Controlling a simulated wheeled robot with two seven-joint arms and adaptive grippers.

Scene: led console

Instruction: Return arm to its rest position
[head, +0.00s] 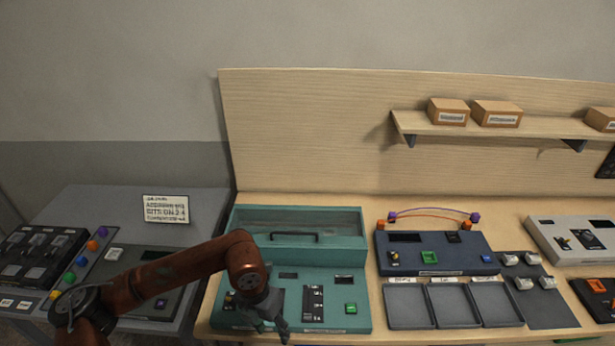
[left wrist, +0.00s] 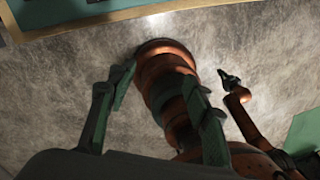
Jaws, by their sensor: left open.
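My left arm (head: 165,278) is copper-coloured and reaches in from the lower left, across the grey side table. Its dark gripper (head: 272,312) hangs downward in front of the teal console (head: 262,270), over the left part of its front panel. In the left wrist view the two fingers (left wrist: 160,90) are spread wide with nothing held between them. Below them are copper and dark parts of my own body and the grey floor. A smaller dark gripper (left wrist: 229,79), which looks like my right one, shows there on a copper link; its jaws are too small to read.
A navy console (head: 430,252) with grey trays (head: 408,305) stands to the right on the wooden bench (head: 365,215). A grey side table (head: 115,205) with dark control panels lies at left. Boxes sit on a shelf (head: 480,128). Bare floor (left wrist: 65,100) lies below the gripper.

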